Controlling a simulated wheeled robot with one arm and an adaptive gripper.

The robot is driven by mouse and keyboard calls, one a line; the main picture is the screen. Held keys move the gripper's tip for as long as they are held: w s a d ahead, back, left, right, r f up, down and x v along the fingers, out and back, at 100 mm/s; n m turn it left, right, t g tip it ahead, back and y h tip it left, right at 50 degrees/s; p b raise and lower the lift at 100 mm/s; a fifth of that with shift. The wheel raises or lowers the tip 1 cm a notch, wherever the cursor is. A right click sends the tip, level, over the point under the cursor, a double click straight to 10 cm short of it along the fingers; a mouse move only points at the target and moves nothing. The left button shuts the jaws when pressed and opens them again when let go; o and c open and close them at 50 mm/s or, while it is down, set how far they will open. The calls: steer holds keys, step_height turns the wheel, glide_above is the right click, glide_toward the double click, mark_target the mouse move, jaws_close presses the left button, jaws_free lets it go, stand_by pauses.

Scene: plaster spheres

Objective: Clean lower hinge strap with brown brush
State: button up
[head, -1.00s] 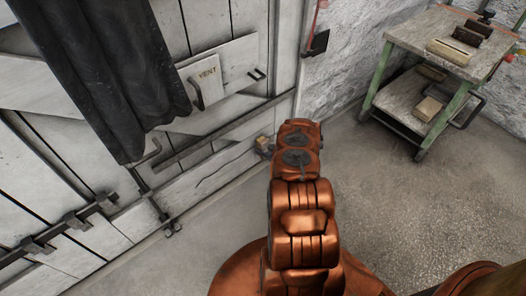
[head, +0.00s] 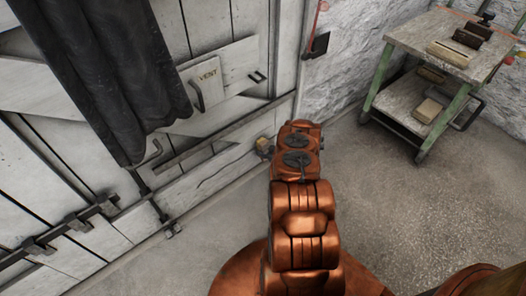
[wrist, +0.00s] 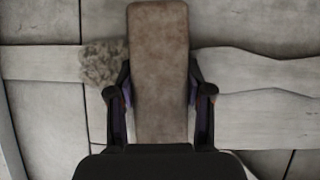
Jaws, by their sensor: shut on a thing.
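My gripper (wrist: 161,92) is shut on the brown brush (wrist: 158,45), a long block with a worn brown face, seen between both fingers in the wrist view. The brush end shows as a small tan piece (head: 263,143) past my arm in the head view, close to the lower door boards. A long dark metal strap (head: 225,125) crosses the pale door above it; it looks like the lower hinge strap. A fuzzy brown dirt patch (wrist: 103,63) lies left of the brush in the wrist view. Whether the bristles touch the surface is hidden.
Black bolts and a bar (head: 70,225) are lower left. A green-legged cart (head: 440,50) with several blocks stands upper right. Floor between is clear.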

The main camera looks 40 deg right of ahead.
steer(key=shift+d+f+b, duration=0.15)
steer(key=shift+f+b, duration=0.55)
steer(key=shift+f, duration=0.7)
steer(key=shift+r, duration=0.15)
steer(key=shift+s+r+p, duration=0.45)
steer(key=shift+r+p, duration=0.35)
steer(key=shift+p, duration=0.2)
steer(key=shift+s+r, duration=0.15)
steer(key=shift+s, duration=0.05)
steer(key=shift+s, duration=0.15)
steer(key=shift+w, duration=0.85)
